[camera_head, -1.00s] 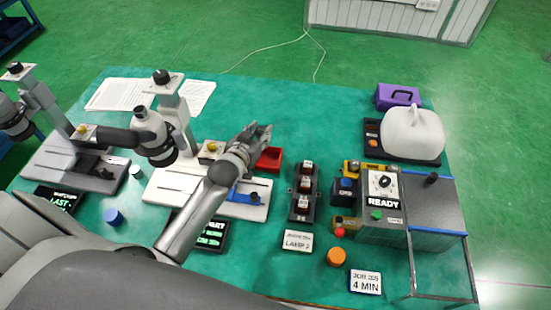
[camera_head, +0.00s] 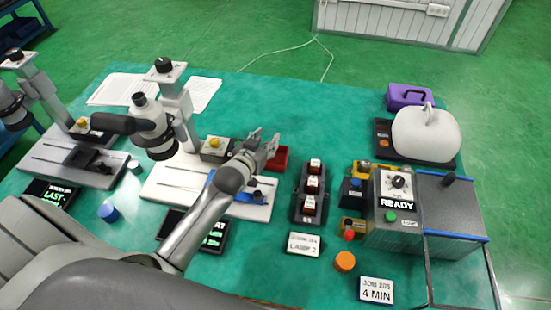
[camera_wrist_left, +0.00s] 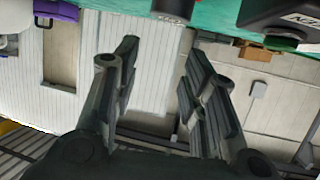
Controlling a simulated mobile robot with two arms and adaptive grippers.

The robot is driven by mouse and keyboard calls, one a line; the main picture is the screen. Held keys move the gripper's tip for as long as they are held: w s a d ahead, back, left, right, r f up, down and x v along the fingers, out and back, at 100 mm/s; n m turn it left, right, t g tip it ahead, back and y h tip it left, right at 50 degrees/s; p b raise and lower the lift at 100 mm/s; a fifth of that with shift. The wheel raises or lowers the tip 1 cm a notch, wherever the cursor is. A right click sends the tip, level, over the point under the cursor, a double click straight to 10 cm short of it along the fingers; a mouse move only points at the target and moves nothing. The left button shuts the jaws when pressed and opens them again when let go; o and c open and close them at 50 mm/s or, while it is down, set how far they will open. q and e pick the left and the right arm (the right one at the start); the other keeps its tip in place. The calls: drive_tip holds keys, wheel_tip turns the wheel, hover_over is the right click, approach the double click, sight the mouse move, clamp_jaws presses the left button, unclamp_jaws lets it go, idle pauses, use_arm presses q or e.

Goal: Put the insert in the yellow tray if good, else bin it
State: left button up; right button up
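My left gripper (camera_head: 266,142) is raised over the bench by the right-hand microscope (camera_head: 160,128). In the left wrist view its two fingers (camera_wrist_left: 160,95) are apart with nothing between them. A small red open bin (camera_head: 279,158) lies just beyond the gripper. Two yellow pieces, a rear one (camera_head: 359,168) and a front one (camera_head: 351,228), sit beside the READY machine (camera_head: 395,200); I cannot tell whether either is the yellow tray. I cannot make out the insert. My left forearm hides part of the microscope base (camera_head: 166,183). My right gripper is not in view.
A dark rack with several white-topped blocks (camera_head: 311,185) stands right of the microscope. A sign reading LAMP 2 (camera_head: 304,244), an orange disc (camera_head: 345,261) and a 4 MIN card (camera_head: 376,290) lie in front.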

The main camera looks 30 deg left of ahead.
use_arm(q)
drive_tip(key=shift+o, duration=1)
drive_tip(key=shift+f, duration=0.1)
drive_tip(key=v, duration=1.2)
